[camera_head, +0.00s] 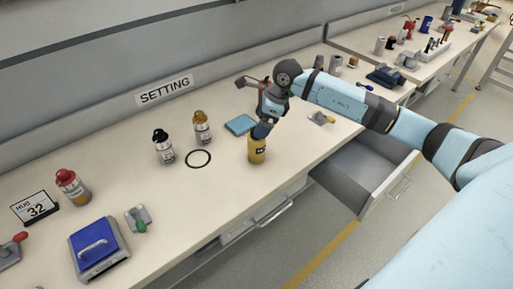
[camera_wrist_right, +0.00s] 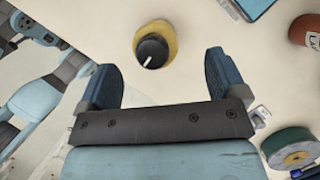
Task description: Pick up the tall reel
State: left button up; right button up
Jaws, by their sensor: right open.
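My right gripper (camera_head: 262,131) is open and empty over the bench, reaching down above a yellow cylinder (camera_head: 257,151) near the front edge. In the right wrist view this cylinder (camera_wrist_right: 168,33) has a black top with a white mark. It stands upright beyond the open fingertips (camera_wrist_right: 170,72), not between them. A round green-topped thing (camera_wrist_right: 288,143) at the lower right looks like a reel. An orange-brown cylinder (camera_wrist_right: 303,29) with a white label is cut by the right edge. I cannot tell for sure which is the tall reel. My left gripper is not in view.
A blue pad (camera_head: 240,125) lies beside the yellow cylinder. A black ring (camera_head: 198,158), a black-capped bottle (camera_head: 163,147) and an amber-capped bottle (camera_head: 202,127) are to the left. An open drawer (camera_head: 365,172) sticks out below my right arm.

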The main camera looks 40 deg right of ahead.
aim_at(256, 148)
jog(key=x, duration=0.4)
jog(key=shift+s+a+f, duration=0.2)
jog(key=shift+a+f, duration=0.1)
jog(key=shift+a, duration=0.2)
jog(key=shift+w+f, duration=0.1)
jog(key=shift+f, duration=0.25)
jog(key=shift+r, duration=0.1)
jog(key=c, duration=1.4)
